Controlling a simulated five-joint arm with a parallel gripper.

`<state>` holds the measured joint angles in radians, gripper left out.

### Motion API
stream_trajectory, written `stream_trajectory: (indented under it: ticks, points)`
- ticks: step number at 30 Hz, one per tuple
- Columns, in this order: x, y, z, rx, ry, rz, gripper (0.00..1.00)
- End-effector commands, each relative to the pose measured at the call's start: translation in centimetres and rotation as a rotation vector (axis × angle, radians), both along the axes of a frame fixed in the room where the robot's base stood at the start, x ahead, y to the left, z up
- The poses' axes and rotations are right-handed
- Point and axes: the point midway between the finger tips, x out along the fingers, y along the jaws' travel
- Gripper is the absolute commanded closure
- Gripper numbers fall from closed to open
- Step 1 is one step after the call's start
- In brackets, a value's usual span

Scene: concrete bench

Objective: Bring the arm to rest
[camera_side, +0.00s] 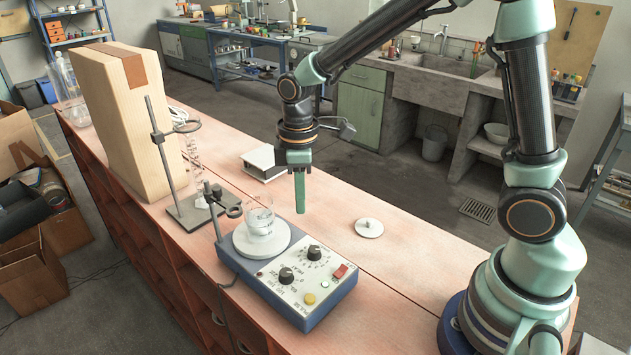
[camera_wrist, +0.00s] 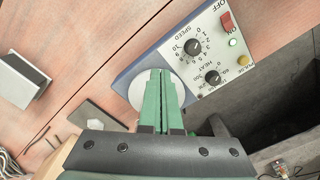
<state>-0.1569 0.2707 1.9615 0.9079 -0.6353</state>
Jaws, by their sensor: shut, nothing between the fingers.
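My gripper (camera_side: 300,210) hangs pointing down above the wooden bench, just to the right of the beaker and behind the hotplate's control panel in the side view. Its green fingers are together with nothing between them. In the wrist view the shut fingers (camera_wrist: 161,75) cover much of the round white plate. My arm arches from its base at the right of the side view, with the gripper held over the bench. The beaker is hidden behind the fingers in the wrist view.
A blue-and-white hotplate stirrer (camera_side: 327,262) carries a glass beaker (camera_side: 260,213). A metal stand (camera_side: 187,212), a tall wooden block (camera_side: 118,120), a small white-topped block (camera_side: 264,160) and a white disc with a peg (camera_side: 369,228) stand around. The bench right of the disc is clear.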

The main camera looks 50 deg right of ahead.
Motion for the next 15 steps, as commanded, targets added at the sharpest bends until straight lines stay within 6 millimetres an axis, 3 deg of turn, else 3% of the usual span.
stream_trajectory:
  ticks: [6, 15]
  points:
    - [0.1, 0.0, 4.4, 0.001, -0.004, 0.0, 1.0]
    - [-0.1, -0.1, 7.1, 0.001, -0.008, -0.012, 1.0]
